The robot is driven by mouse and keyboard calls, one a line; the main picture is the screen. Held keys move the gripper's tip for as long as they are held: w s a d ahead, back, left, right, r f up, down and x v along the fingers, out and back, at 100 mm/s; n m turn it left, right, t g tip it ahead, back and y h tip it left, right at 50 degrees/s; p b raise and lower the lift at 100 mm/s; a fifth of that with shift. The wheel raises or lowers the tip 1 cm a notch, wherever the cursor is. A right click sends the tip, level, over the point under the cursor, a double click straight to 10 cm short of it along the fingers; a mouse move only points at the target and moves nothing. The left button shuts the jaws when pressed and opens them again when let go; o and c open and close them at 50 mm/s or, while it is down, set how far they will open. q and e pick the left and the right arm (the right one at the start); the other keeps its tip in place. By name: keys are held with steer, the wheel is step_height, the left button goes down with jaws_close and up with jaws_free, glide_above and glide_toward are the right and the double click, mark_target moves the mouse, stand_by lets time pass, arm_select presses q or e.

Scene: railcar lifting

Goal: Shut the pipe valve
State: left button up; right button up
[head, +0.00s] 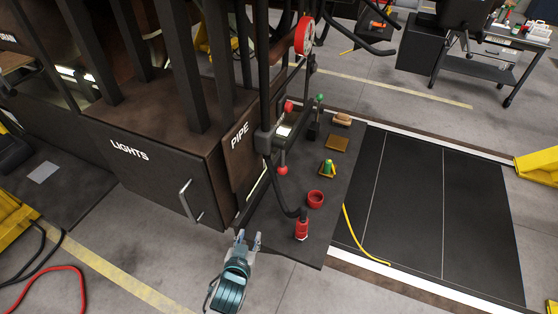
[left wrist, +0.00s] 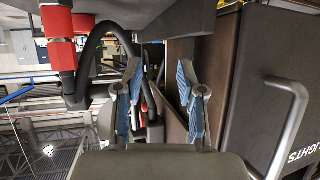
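The black pipe assembly (head: 268,143) stands upright beside the brown panel marked PIPE (head: 240,136). A lever with a red ball end (head: 282,170) hangs from it, and another red knob (head: 288,106) sits higher. I cannot tell which way the valve is set. A black hose (head: 277,192) runs down to a red coupling (head: 302,229); the hose (left wrist: 94,40) and coupling (left wrist: 60,40) show in the left wrist view. My left gripper (head: 249,236) is open and empty, below and apart from the lever. Its spread fingers (left wrist: 160,98) show in the wrist view. My right gripper is out of view.
A box marked LIGHTS (head: 150,165) with a metal handle (head: 187,200) stands left of the pipe. A yellow hose (head: 362,245) lies to the right.

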arm_select(q)
steer(key=w+d+r+t, duration=0.2)
steer(key=d+r+t, duration=0.15)
steer(key=r, duration=0.45)
steer(key=t+h, duration=0.1)
steer(key=h, duration=0.1)
glide_toward(283, 162)
steer(key=w+p, duration=0.1)
steer(key=w, duration=0.2)
steer(key=w+d+p, duration=0.1)
steer(key=w, duration=0.3)
steer(key=w+d, duration=0.1)
steer(key=w, duration=0.2)
steer(key=shift+w+f+p, duration=0.2)
steer(key=shift+w+p, duration=0.05)
steer(key=shift+p, duration=0.15)
steer(key=shift+w+a, duration=0.1)
steer(key=shift+a, duration=0.4)
steer(key=shift+c, duration=0.6)
jaws_close()
steer(key=shift+d, duration=0.25)
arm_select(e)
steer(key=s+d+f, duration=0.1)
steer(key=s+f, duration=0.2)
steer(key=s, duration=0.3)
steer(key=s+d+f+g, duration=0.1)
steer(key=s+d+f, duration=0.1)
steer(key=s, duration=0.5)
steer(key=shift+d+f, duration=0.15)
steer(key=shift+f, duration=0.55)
